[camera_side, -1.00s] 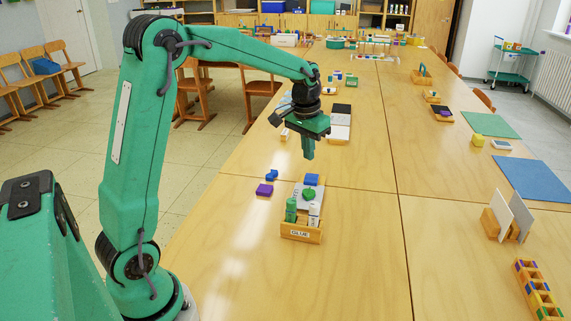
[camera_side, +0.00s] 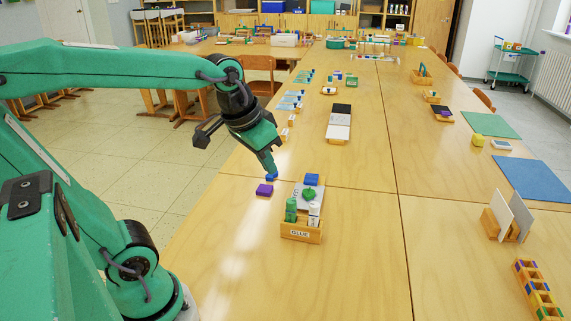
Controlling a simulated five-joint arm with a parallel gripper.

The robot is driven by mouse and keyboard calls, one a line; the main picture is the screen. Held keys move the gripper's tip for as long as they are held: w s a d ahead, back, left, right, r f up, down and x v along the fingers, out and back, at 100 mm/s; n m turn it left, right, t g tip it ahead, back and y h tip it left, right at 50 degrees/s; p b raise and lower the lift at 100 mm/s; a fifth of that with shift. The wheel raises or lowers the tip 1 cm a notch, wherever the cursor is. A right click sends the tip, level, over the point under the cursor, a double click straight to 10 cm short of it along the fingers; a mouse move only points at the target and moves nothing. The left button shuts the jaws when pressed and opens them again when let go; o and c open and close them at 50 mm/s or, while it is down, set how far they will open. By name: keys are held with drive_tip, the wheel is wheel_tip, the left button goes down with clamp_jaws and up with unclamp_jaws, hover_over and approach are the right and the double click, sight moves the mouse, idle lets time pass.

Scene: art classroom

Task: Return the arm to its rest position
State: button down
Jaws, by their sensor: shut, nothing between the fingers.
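My arm is green and bends at an elbow, with the forearm level across the upper left. My gripper (camera_side: 270,169) hangs tilted at the end of the forearm, near the table's left edge. Its fingers are shut with nothing seen between them. The fingertips appear just above or in front of a small blue block (camera_side: 271,178); I cannot tell whether they touch it. A purple block (camera_side: 264,190) lies just below the blue one.
A wooden box labelled GLUE (camera_side: 301,235) with glue sticks stands right of my gripper. A blue block (camera_side: 311,180) and a grey piece with a green shape lie behind it. Card holder (camera_side: 489,222) stands far right. The table's front middle is clear.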

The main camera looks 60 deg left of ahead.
drive_tip(key=s+d+f+t, duration=0.1)
drive_tip(key=s+d, duration=0.1)
drive_tip(key=s, duration=0.4)
drive_tip(key=shift+f+m, duration=0.3)
drive_tip(key=shift+f, duration=0.1)
idle(1.2)
